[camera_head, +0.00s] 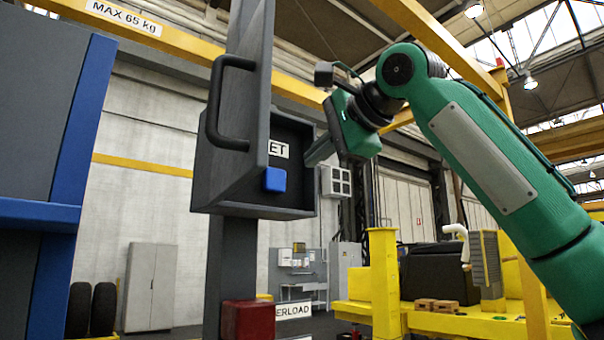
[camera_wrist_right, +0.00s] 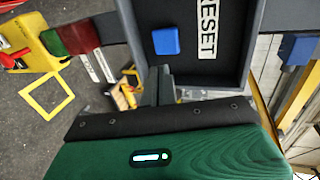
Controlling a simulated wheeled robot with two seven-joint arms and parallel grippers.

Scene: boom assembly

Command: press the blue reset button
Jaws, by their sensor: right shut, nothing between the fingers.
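The blue reset button (camera_head: 274,180) sits on the back wall of an open dark box (camera_head: 232,178) fixed to a grey post. It also shows in the right wrist view (camera_wrist_right: 166,41), beside a white RESET label (camera_wrist_right: 207,32). My right gripper (camera_head: 309,158) is shut and empty at the right edge of the box opening, to the right of the button and slightly higher. In the wrist view its fingers (camera_wrist_right: 158,83) point towards the box, apart from the button. My left gripper is in neither view.
A red block (camera_head: 248,320) is on the post below. A blue and grey structure (camera_head: 75,150) fills the far left. Yellow machinery (camera_head: 384,285) stands behind at the right.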

